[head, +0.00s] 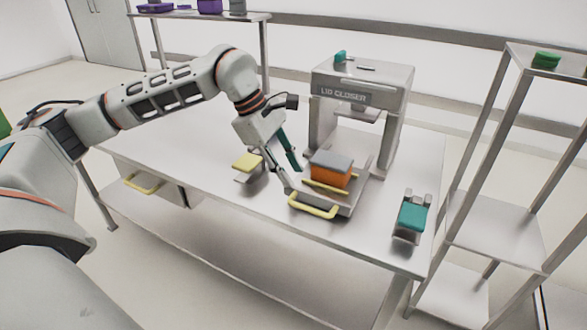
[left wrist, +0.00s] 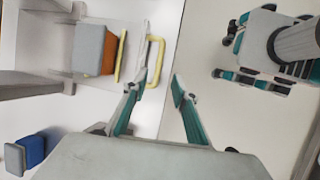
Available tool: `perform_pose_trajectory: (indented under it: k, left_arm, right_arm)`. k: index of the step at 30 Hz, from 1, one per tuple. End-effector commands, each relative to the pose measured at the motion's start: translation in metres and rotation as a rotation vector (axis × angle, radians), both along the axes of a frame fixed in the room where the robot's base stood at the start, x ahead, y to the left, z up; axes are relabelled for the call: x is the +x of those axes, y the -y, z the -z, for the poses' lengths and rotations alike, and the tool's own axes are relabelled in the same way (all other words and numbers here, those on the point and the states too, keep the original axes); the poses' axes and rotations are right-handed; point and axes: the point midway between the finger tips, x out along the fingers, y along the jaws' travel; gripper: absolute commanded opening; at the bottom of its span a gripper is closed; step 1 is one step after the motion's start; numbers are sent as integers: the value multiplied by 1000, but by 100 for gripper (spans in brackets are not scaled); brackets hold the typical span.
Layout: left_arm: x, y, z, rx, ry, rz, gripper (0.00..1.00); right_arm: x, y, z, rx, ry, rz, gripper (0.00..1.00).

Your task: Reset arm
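My left gripper (head: 292,180) reaches over the front of the table with its fingers pointing down. In the left wrist view its two fingertips (left wrist: 160,90) are apart with nothing between them. An orange bin with a grey lid (head: 331,170) sits on the tray of the lid closer (head: 345,92). A yellow handle (head: 314,208) sticks out at the tray's front, just beyond the fingers.
A blue box (left wrist: 30,150) shows in the left wrist view. A metal shelf (head: 495,225) stands at right. The table's left part is bare.

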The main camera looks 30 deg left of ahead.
Motion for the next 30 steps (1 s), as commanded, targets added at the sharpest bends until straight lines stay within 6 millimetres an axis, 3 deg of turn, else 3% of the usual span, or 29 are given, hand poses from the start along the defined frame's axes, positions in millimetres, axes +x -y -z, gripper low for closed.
perform_pose_trajectory:
  k: [8, 11, 14, 17, 21, 25, 30]
  left_arm:
    - [0, 3, 2, -7, -4, 2, 28]
    - [-5, 24, 11, -60, -26, 13, 28]
    - [-15, 67, 26, -181, -80, 25, 28]
    - [-32, 123, 38, -363, -164, 17, 28]
    - [-56, 194, 40, -643, -316, -43, 28]
    - [-71, 243, 30, -902, -481, -149, 28]
    - [-74, 278, 15, -1229, -730, -357, 28]
  right_arm:
    - [0, 0, 0, 1, 1, 0, 0]
    - [0, -1, 0, 1, 1, 0, 0]
    - [0, -1, 0, 1, 2, 0, 0]
    - [0, -1, -1, 1, 2, 0, 0]
    - [0, -1, 0, 1, 1, 0, 0]
    - [0, -1, 0, 1, 1, 0, 0]
    - [0, 0, 0, 1, 0, 1, 0]
